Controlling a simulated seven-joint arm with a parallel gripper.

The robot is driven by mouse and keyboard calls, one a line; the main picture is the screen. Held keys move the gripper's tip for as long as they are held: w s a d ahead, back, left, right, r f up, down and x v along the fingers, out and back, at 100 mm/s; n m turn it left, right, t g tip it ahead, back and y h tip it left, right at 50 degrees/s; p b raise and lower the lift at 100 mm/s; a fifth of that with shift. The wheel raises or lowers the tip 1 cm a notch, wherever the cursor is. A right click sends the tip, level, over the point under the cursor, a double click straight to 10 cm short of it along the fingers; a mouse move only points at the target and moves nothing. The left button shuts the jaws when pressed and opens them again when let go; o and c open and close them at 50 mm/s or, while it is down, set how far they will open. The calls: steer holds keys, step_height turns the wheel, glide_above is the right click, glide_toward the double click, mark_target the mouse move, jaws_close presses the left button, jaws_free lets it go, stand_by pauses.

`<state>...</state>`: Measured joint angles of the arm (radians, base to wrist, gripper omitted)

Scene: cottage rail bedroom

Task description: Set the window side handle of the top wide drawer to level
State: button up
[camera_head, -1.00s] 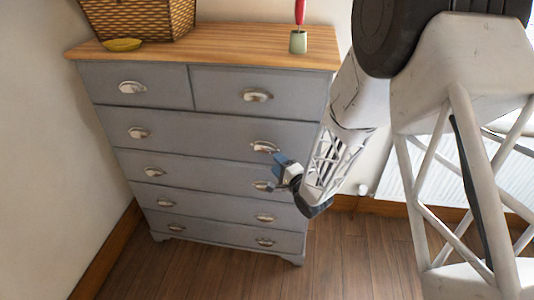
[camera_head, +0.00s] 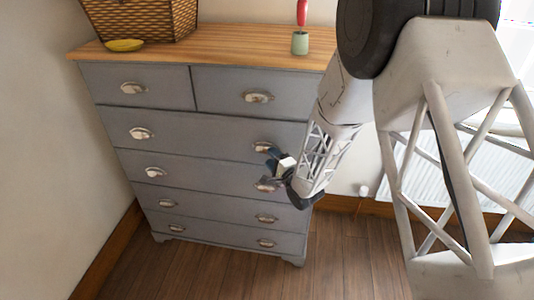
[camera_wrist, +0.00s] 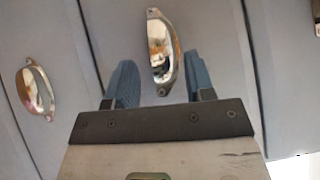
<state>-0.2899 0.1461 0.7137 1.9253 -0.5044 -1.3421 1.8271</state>
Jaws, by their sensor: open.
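The top wide drawer (camera_head: 200,135) is the full-width grey drawer below the two small top drawers. Its window side handle (camera_head: 264,147), a silver cup pull, shows partly behind my gripper in the head view. My gripper (camera_head: 274,160) is open, just in front of the chest at this handle. In the wrist view the handle (camera_wrist: 160,48) stands between and slightly beyond the two blue fingers, and no clear contact shows. It runs roughly along the drawer seams; a small tilt is hard to judge. The drawer's other handle (camera_head: 140,133) is at the left.
Another handle (camera_head: 266,185) sits just below my gripper. A radiator (camera_head: 450,165) is at the right. The floor in front is clear.

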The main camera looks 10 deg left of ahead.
steer(key=shift+x, duration=1.7)
